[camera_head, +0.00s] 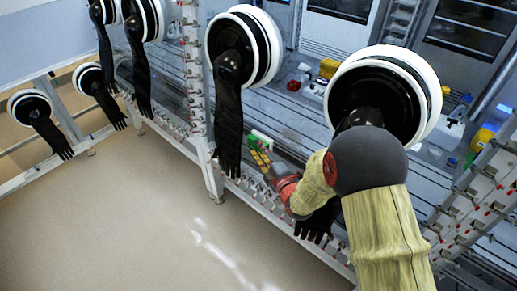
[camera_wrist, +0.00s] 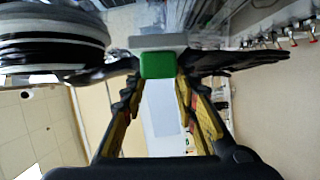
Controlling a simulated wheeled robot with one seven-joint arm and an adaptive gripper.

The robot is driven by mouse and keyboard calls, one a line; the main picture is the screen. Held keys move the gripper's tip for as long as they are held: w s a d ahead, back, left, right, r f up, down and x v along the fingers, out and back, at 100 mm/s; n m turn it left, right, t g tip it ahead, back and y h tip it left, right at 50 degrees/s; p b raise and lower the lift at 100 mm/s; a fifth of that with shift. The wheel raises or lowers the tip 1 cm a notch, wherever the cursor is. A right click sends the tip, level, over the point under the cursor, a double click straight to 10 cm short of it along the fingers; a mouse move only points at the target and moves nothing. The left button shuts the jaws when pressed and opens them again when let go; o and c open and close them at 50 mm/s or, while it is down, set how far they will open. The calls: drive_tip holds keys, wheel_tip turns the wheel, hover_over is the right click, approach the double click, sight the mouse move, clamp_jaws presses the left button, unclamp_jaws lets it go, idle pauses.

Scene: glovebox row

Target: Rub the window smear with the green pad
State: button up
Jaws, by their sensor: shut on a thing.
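The green pad (camera_head: 262,137) is at the tips of my gripper (camera_head: 264,158), in front of the glovebox row and right of a hanging black glove. In the wrist view the pad (camera_wrist: 158,65) shows its green face, with a pale grey block (camera_wrist: 158,42) directly behind it. My gripper's yellow-lined fingers (camera_wrist: 157,88) are closed on the pad from both sides. I cannot make out the smear in either view. I cannot tell whether the pad touches the window.
A black glove (camera_head: 228,125) hangs from a white-rimmed port (camera_head: 243,47) left of the pad. Another port (camera_head: 382,95) is close behind my arm. A perforated metal rail (camera_head: 265,205) runs below. The floor (camera_head: 120,220) at lower left is clear.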

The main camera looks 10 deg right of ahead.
sight(272, 147)
drive_tip(key=shift+w+d+f, duration=0.1)
drive_tip(key=shift+w+d, duration=0.45)
drive_tip(key=shift+d, duration=0.2)
drive_tip(key=shift+w+d+f, duration=0.15)
drive_tip(key=shift+w+d, duration=0.35)
drive_tip(key=shift+d, duration=0.3)
drive_tip(key=shift+w+d+f, duration=0.1)
drive_tip(key=shift+w+d, duration=0.45)
drive_tip(key=shift+d, duration=0.2)
drive_tip(key=shift+w+d+f+b, duration=0.15)
drive_tip(key=shift+w+d+b, duration=0.4)
drive_tip(key=shift+d, duration=0.25)
drive_tip(key=s+d+b, duration=0.1)
drive_tip(key=s+d, duration=0.2)
drive_tip(key=s, duration=0.1)
drive_tip(key=s+d+b, duration=0.1)
drive_tip(key=s+d, duration=0.1)
drive_tip(key=s, duration=0.1)
drive_tip(key=s+d+b, duration=0.1)
drive_tip(key=s+d, duration=0.2)
drive_tip(key=s, duration=0.1)
drive_tip(key=shift+s+d+b, duration=0.3)
drive_tip(key=shift+s+b, duration=0.05)
drive_tip(key=shift+b, duration=0.05)
idle(0.6)
drive_tip(key=shift+b, duration=0.3)
